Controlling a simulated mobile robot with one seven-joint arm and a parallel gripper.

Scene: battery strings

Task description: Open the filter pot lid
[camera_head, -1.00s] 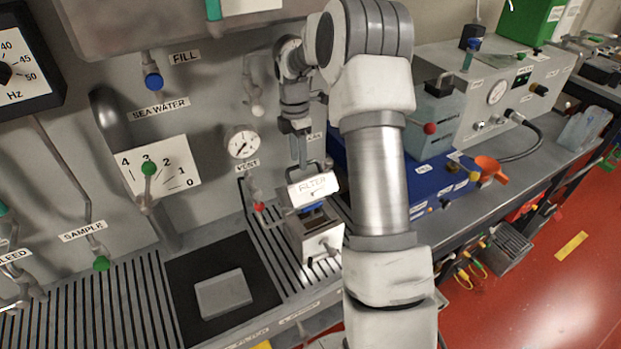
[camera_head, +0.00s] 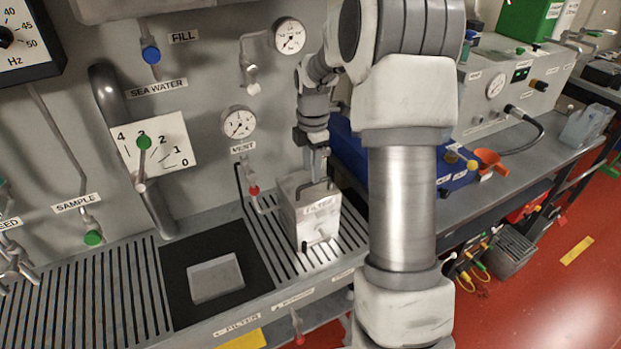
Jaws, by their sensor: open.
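The filter pot (camera_head: 318,228) is a pale metal box with a FILTER label, standing upright on the slatted bench top. Its lid (camera_head: 297,188) looks down on the box, with a dark bar handle across the top. A small dark knob shows low on the pot's front. My gripper (camera_head: 318,170) points down from above at the back of the lid, close to the handle. It is open. Its fingertips are small and partly hidden, so I cannot tell whether they touch the handle.
A red-tipped vent valve (camera_head: 254,191) stands just left of the pot, below a gauge (camera_head: 238,123). A dark recess with a grey block (camera_head: 216,278) lies to the front left. A blue case (camera_head: 352,150) is behind my arm on the right.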

